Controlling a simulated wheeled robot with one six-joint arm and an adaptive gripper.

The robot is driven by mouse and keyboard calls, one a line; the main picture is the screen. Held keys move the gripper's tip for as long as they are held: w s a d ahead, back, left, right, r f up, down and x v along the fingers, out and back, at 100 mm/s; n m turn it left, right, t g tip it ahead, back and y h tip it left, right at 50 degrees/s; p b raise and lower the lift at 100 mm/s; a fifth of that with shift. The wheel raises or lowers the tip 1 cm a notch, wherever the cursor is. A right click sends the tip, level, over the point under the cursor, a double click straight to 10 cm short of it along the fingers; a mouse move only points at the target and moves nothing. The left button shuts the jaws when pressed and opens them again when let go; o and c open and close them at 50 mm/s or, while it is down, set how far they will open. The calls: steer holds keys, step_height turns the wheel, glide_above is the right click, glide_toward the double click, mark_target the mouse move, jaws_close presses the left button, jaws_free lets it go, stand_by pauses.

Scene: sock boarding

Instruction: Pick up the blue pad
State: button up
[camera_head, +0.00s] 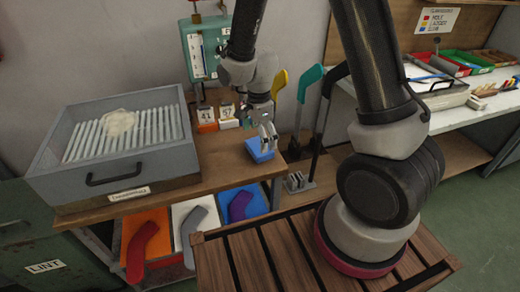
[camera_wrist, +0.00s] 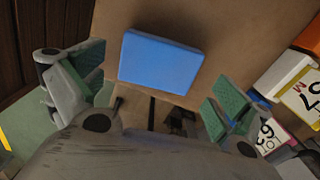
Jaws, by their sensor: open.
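The blue pad (camera_head: 259,150) is a small flat block lying on the wooden table near its right front corner. It also shows in the wrist view (camera_wrist: 160,62), upper middle, fully visible. My gripper (camera_head: 266,134) is just above the pad in the head view. In the wrist view my gripper (camera_wrist: 153,92) has its green-padded fingers spread wide, one to each side of the pad. Nothing is between the fingers' pads that I can see touching them. The pad appears to rest on the table surface.
Numbered blocks, orange (camera_head: 206,120) and white (camera_head: 228,117), stand behind the pad. A grey tray (camera_head: 113,172) with white rods sits on the table's left. Yellow (camera_head: 279,83) and teal (camera_head: 310,78) foot forms stand right. A slatted wooden surface (camera_head: 235,262) lies in front.

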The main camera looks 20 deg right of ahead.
mark_target(259, 146)
step_height(259, 146, down, 3)
steer(key=shift+f, duration=0.15)
steer(key=c, duration=0.7)
step_height(259, 146, up, 10)
stand_by(0.4)
